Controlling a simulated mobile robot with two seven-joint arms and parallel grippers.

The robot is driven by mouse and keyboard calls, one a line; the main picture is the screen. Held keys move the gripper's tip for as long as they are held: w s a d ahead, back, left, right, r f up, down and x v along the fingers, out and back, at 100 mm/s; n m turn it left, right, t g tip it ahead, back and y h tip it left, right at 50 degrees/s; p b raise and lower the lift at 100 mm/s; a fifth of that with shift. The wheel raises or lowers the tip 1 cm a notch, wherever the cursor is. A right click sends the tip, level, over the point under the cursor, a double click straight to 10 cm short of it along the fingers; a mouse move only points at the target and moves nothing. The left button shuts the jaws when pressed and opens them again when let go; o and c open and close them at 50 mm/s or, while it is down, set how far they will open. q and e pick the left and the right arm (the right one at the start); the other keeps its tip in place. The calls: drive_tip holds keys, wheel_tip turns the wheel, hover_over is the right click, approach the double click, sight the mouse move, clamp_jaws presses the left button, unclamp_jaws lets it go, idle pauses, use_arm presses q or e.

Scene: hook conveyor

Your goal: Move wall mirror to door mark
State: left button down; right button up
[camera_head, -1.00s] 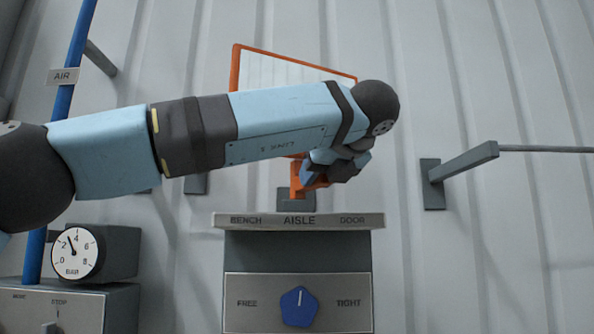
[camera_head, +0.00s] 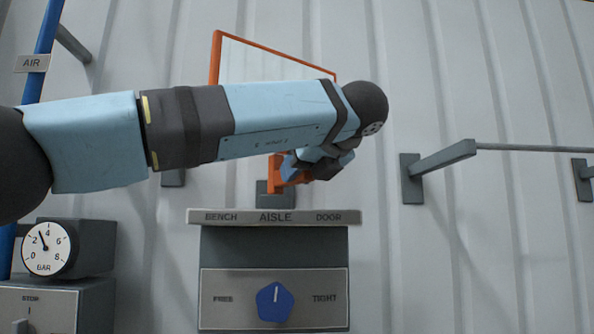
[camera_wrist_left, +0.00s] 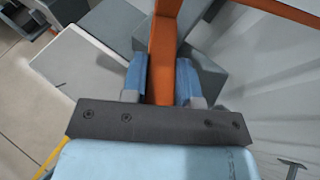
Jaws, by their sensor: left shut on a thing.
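The wall mirror (camera_head: 262,62) has an orange frame and stands behind my left arm, its lower part hidden by the arm. Below it is a plate (camera_head: 274,217) marked BENCH, AISLE and DOOR; the orange lower part of the mirror (camera_head: 276,175) is above the AISLE word. The door mark (camera_head: 329,217) is at the plate's right end. My left gripper (camera_head: 296,167) is at this orange part. In the left wrist view, the blue fingers (camera_wrist_left: 163,82) are shut on an orange bar (camera_wrist_left: 162,60). My right gripper is not in view.
A panel with a blue knob (camera_head: 275,302) marked FREE and TIGHT is under the plate; the knob's line points up. A gauge (camera_head: 46,248) and blue pipe stand at left. A grey bracket with a rod (camera_head: 443,158) juts from the wall at right.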

use_arm(q)
drive_tip(key=c, duration=0.9)
unclamp_jaws()
drive_tip(key=shift+s+d+r, duration=0.2)
drive_tip(key=shift+s+d, duration=0.15)
drive_tip(key=shift+s, duration=0.1)
drive_tip(key=b+v, duration=0.1)
drive_tip(key=v, duration=1.1)
drive_tip(key=shift+s+d+r+b, duration=0.15)
drive_tip(key=shift+s+d+b, duration=0.1)
drive_tip(key=shift+s+b, duration=0.1)
drive_tip(key=shift+w, duration=0.1)
